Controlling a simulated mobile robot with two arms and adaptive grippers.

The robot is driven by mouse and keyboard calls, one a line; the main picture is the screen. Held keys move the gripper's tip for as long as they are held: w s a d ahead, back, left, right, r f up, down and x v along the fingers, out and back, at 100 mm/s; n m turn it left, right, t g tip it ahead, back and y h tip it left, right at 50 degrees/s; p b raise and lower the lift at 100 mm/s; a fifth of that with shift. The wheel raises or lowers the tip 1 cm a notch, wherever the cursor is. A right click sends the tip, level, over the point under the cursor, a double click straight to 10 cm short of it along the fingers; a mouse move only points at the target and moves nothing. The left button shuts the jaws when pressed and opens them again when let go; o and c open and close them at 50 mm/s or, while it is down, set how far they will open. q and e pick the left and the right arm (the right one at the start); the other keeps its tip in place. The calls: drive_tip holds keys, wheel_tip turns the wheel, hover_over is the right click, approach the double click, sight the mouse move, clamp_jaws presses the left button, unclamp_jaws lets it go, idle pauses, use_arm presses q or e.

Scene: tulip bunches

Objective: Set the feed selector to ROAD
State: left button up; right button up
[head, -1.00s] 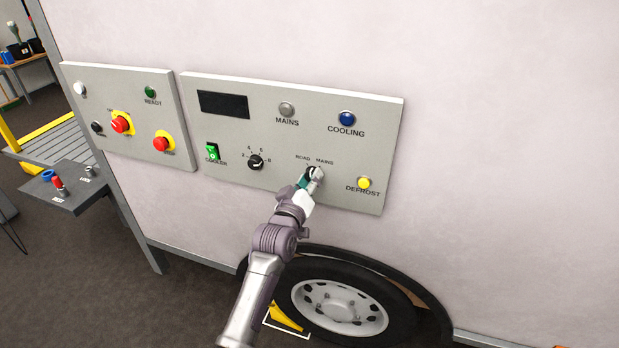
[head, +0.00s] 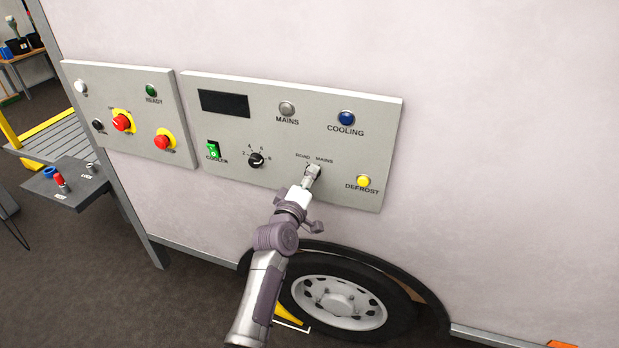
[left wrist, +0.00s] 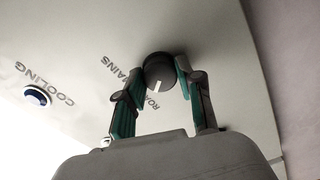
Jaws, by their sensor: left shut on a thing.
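The feed selector is a round dark knob (left wrist: 158,71) with a white pointer mark, below the ROAD and MAINS lettering on the grey control panel (head: 330,140). In the left wrist view the mark points down, towards the ROAD word (left wrist: 152,101); the MAINS word (left wrist: 132,78) is off to the knob's left. My left gripper (head: 312,172) is at the knob and hides most of it in the head view. In the left wrist view its teal-padded fingers (left wrist: 159,73) are on either side of the knob, shut on it. My right gripper is not in view.
Around the selector are a dial (head: 256,160), a green cooler switch (head: 213,149), a yellow defrost button (head: 363,181) and a blue cooling lamp (head: 346,118). A panel with red stop knobs (head: 162,142) is at the left. A wheel (head: 340,302) is below.

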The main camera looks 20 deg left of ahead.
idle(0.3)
use_arm(q)
drive_tip(key=o, duration=1.2)
drive_tip(key=shift+c, duration=0.2)
drive_tip(key=s, duration=1.2)
drive_tip(key=shift+a, duration=0.2)
drive_tip(key=shift+f, duration=0.15)
